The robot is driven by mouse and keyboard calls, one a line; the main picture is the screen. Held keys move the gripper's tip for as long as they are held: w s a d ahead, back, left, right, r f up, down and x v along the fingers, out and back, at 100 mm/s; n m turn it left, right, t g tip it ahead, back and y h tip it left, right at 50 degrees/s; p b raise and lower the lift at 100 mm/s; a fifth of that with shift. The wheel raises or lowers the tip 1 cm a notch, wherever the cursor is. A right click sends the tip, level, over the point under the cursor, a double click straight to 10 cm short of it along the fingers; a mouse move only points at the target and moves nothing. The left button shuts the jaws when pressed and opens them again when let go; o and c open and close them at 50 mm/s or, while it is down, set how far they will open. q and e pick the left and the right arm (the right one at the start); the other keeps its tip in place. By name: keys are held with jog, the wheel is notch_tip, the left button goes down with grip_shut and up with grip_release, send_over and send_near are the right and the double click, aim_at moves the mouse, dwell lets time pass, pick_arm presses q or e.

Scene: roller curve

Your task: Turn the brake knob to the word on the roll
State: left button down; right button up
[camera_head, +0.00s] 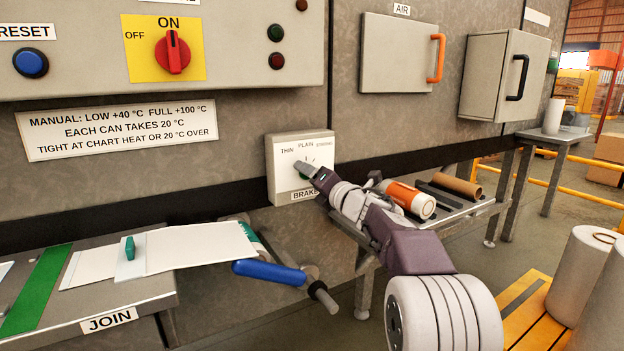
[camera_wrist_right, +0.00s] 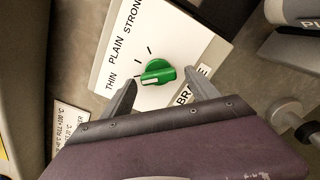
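The brake knob (camera_wrist_right: 158,72) is green, on a white brake panel (camera_head: 285,165) marked THIN, PLAIN and STRONG. Its white mark is on the left end, toward the THIN side. My right gripper (camera_wrist_right: 161,78) is open in the right wrist view, one finger on each side of the knob; I cannot tell if they touch it. In the head view my right gripper (camera_head: 312,172) is at the panel and covers most of the knob. A pale rounded thing (camera_wrist_right: 290,12) at the wrist view's right edge bears cut-off letters that look like "PL". My left gripper is not in view.
An orange and white roll (camera_head: 408,198) and a brown roll (camera_head: 456,187) lie on a rack right of the panel. A blue handle (camera_head: 268,272) sticks out below left, beside the JOIN table (camera_head: 110,300). White rolls (camera_head: 585,270) stand at lower right.

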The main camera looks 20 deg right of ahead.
jog(key=s+p, duration=0.1)
jog(key=s, duration=0.8)
jog(key=shift+d, duration=0.4)
